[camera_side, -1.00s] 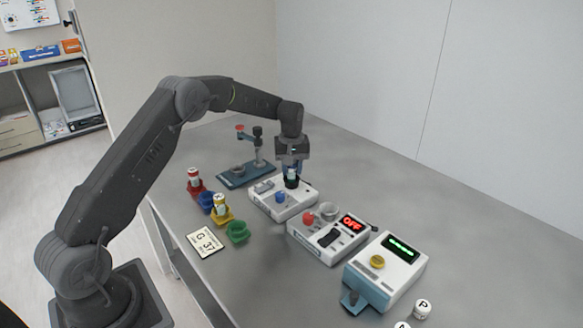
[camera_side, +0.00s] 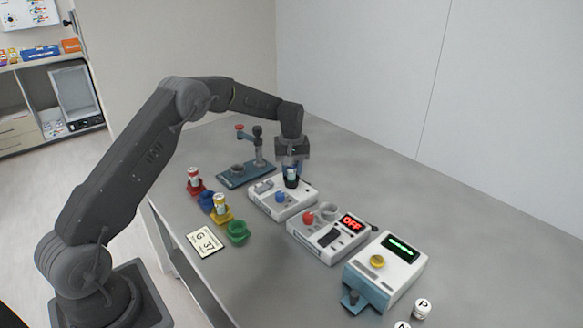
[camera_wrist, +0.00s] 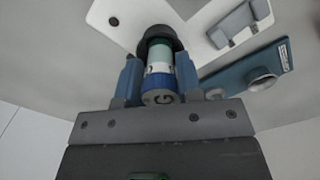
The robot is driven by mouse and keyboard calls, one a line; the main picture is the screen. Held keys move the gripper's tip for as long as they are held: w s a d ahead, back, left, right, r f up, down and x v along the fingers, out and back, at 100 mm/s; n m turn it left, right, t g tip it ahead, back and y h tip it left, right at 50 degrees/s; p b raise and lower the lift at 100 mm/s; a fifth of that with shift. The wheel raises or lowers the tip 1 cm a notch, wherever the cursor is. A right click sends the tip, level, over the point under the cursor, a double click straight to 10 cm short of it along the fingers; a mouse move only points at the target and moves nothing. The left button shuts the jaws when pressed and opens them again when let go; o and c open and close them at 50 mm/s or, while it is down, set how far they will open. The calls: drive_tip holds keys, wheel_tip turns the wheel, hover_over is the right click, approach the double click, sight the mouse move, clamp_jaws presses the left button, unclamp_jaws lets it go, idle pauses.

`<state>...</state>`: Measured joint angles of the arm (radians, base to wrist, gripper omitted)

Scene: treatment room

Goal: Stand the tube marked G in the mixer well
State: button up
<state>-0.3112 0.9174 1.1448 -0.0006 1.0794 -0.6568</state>
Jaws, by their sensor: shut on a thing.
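The tube marked G (camera_wrist: 159,82) has a blue cap with the letter on it and a pale green and white body. My gripper (camera_wrist: 158,70) is shut on it, with one blue finger on each side. The tube's lower end is at the mouth of the black mixer well (camera_wrist: 160,38), and the rim hides its tip. I cannot tell whether it rests on the bottom. In the side view my gripper (camera_side: 292,160) is above the white mixer (camera_side: 268,203), and the tube looks upright over the black well (camera_side: 291,183).
A blue-based stand (camera_side: 232,180) is behind the mixer. A white unit reading OFF (camera_side: 318,248) and another with a green display (camera_side: 398,276) stand to the right. Coloured holders, including an empty green one (camera_side: 237,233), and a G 37 card (camera_side: 205,242) lie in front.

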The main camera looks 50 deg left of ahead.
drive_tip(key=shift+f, duration=0.45)
drive_tip(key=o, duration=0.7)
drive_tip(key=shift+r, duration=0.1)
drive_tip(key=shift+r, duration=5.45)
